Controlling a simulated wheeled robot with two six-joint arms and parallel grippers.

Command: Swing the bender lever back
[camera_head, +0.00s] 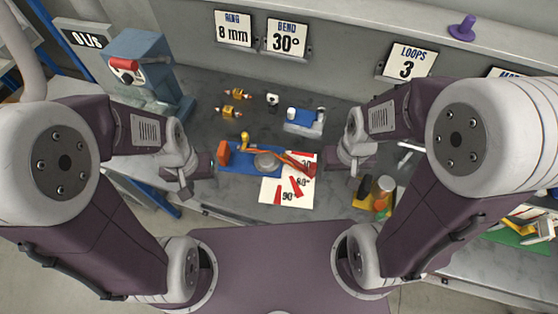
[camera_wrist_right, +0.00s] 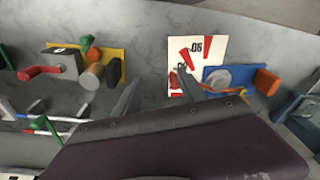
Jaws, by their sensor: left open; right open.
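The bender is a blue base (camera_head: 236,162) with a grey disc (camera_head: 265,161) and an orange block (camera_head: 223,152). An orange-red bar (camera_head: 295,163), apparently its lever, points right from the disc, over the white angle sheet (camera_head: 270,190) with red marks. In the right wrist view the disc (camera_wrist_right: 217,78) and sheet (camera_wrist_right: 203,35) show; a finger covers the area beside the disc and the lever is not clear. My right gripper (camera_head: 345,175) is open, right of the lever's end; its fingers also show in the wrist view (camera_wrist_right: 157,84). My left gripper (camera_head: 194,180) is open, left of the orange block.
A small blue device (camera_head: 303,121) and yellow parts (camera_head: 230,112) lie behind the bender. A yellow-based fixture (camera_head: 362,199) with a cylinder stands right of my right gripper. A blue press (camera_head: 140,60) stands at back left. The bench front edge is close.

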